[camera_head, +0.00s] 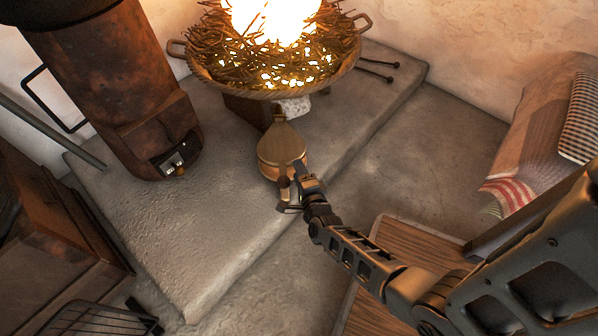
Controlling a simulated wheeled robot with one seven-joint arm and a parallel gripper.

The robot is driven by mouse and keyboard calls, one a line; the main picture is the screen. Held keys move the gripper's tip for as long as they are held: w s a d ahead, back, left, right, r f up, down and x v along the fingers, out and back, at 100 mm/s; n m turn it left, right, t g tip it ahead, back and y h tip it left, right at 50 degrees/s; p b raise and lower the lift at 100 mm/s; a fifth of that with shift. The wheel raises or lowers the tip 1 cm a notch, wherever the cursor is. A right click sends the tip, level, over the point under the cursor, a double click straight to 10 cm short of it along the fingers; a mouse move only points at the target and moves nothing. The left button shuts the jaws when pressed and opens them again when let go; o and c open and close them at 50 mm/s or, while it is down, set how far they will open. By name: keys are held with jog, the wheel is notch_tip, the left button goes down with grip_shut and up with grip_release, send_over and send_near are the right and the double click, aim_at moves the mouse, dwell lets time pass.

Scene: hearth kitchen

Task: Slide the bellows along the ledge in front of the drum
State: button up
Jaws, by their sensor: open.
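The bellows (281,150), tan and teardrop-shaped, lie on the grey stone ledge (225,225). Their nozzle points up the picture toward the fire basket, and their handle end points down toward my gripper. The rusty drum (125,75), a dark brown cylinder with a small hatch low on its front, stands on the ledge to the left of the bellows. My gripper (288,207) is open at the handle end of the bellows. My wrist covers part of that end, so I cannot tell whether the fingers touch the handle.
A wide basket of burning twigs (205,78) stands behind the bellows. Two thin dark rods (376,70) lie to its right. The ledge is bare in front of the drum. A wooden cabinet (50,235) and a dark rack (100,318) are lower left; a cushioned bench (540,135) is right.

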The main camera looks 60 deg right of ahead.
aim_at(291, 156)
jog(key=shift+b+x, duration=1.35)
jog(key=shift+x, duration=2.55)
grip_shut()
